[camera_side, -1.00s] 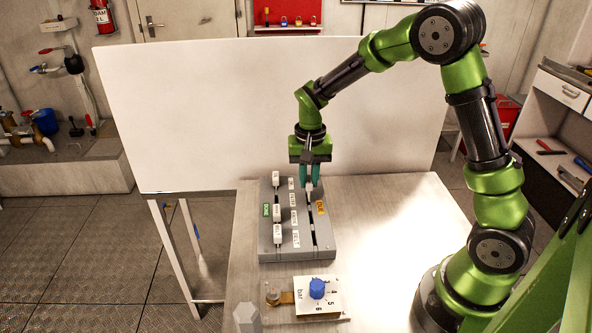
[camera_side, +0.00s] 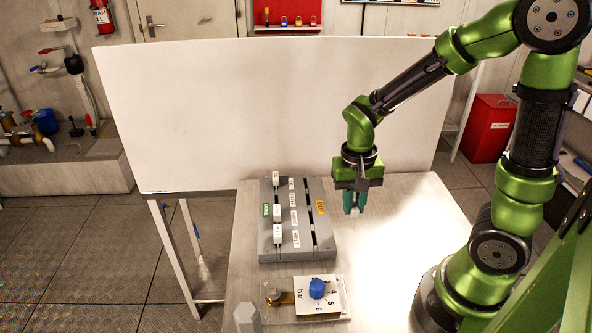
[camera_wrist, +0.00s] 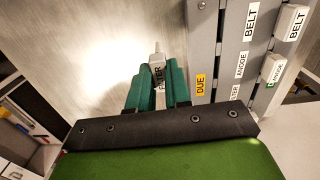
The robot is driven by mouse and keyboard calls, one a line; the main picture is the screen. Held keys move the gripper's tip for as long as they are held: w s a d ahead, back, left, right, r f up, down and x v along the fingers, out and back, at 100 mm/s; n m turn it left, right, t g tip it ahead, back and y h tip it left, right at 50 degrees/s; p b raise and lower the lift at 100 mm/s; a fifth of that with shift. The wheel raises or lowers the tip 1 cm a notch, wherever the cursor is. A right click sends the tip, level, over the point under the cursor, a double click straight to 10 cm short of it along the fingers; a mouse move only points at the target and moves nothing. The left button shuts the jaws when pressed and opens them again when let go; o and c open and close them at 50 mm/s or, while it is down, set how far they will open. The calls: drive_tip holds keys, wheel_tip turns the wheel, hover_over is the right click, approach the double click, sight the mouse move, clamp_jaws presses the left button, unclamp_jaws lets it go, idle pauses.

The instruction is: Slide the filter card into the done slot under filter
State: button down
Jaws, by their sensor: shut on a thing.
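My gripper (camera_side: 354,207) is shut on the small white filter card (camera_side: 355,212), to the right of the grey card board (camera_side: 308,250). In the wrist view the card (camera_wrist: 157,72) stands between the green fingers, with the print FILTER partly readable. The board has a left slot line by the green DONE sign (camera_side: 266,210) and a right slot line by the yellow DUE sign (camera_side: 320,207). Three white cards stand in the done line. An empty stretch of it (camera_side: 276,194) lies between the rear card (camera_side: 275,177) and the middle card (camera_side: 277,210). No card shows in the due line.
White name labels (camera_side: 294,217) run down the board's middle; BELT and ANODE read in the wrist view. A plate with a blue knob (camera_side: 317,288) and a grey hexagonal post (camera_side: 247,316) stand in front. The table (camera_side: 400,225) is bare right of the board.

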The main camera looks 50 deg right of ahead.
drive_tip(key=w+a+r, duration=0.2)
drive_tip(key=w, duration=0.7)
drive_tip(key=w+a+r, duration=0.2)
drive_tip(key=w+r, duration=0.1)
drive_tip(key=w, duration=0.7)
drive_tip(key=shift+w+r, duration=0.15)
drive_tip(key=shift+w, duration=0.05)
drive_tip(key=shift+f, duration=2.95)
drive_tip(key=shift+f, duration=1.85)
drive_tip(key=c, duration=1)
unclamp_jaws()
